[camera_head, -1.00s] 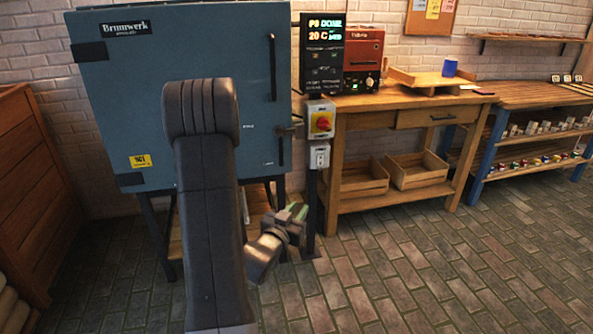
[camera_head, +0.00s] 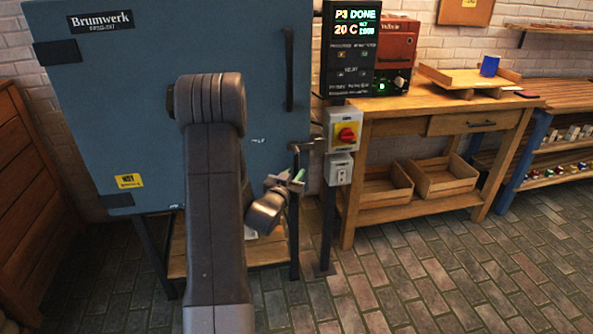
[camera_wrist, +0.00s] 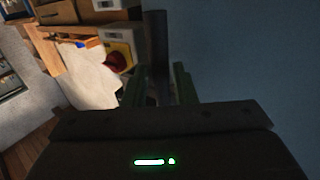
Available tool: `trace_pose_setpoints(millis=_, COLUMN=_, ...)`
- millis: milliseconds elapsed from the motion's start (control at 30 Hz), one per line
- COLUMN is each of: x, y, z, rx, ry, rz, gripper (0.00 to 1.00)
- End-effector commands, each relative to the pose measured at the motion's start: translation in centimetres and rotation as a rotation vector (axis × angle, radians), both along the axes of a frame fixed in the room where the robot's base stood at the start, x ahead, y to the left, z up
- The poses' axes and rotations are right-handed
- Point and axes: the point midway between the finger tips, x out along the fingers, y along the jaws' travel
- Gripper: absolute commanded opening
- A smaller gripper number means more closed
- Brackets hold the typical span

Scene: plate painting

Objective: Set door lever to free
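The blue kiln door (camera_head: 230,60) is closed, with a long dark handle (camera_head: 290,68) at its upper right. The door lever (camera_head: 296,158) is at the door's lower right edge and appears to hang down. In the wrist view the dark bar of the lever (camera_wrist: 159,55) stands between the two green fingertips in line of sight. My gripper (camera_head: 291,176) is open beside the lever's lower part; it also shows in the wrist view (camera_wrist: 157,85). A gap shows on both sides of the bar. I cannot tell how deep the bar sits between the fingers.
A switch box with a red knob (camera_head: 347,135) stands just right of the lever on a post. The control panel (camera_head: 350,45) above reads "P3 DONE" and "20 C". A wooden workbench (camera_head: 410,100) stands to the right. The brick floor in front is free.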

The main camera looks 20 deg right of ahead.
Motion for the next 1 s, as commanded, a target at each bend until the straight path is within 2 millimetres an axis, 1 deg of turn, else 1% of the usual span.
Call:
trace_pose_setpoints(millis=33, x=0.4, y=-0.5, z=0.0, rx=0.0, ry=-0.001, rz=-0.001, gripper=0.25)
trace_pose_setpoints(millis=200, x=1.3, y=-1.4, z=0.0, rx=-0.001, ry=-0.001, rz=0.001, gripper=0.25)
trace_pose_setpoints(millis=500, x=1.5, y=-1.5, z=0.0, rx=0.0, ry=0.0, rz=0.001, gripper=0.25)
trace_pose_setpoints(millis=567, x=1.5, y=-1.5, z=0.0, rx=0.0, ry=0.0, rz=0.001, gripper=0.15)
trace_pose_setpoints(millis=633, x=1.5, y=-1.5, z=0.0, rx=0.0, ry=0.0, rz=0.001, gripper=0.01)
trace_pose_setpoints(millis=667, x=1.4, y=-1.5, z=0.0, rx=0.0, ry=0.0, rz=0.001, gripper=0.0)
trace_pose_setpoints(millis=1000, x=1.5, y=-1.4, z=0.0, rx=0.021, ry=-0.005, rz=0.001, gripper=0.0)
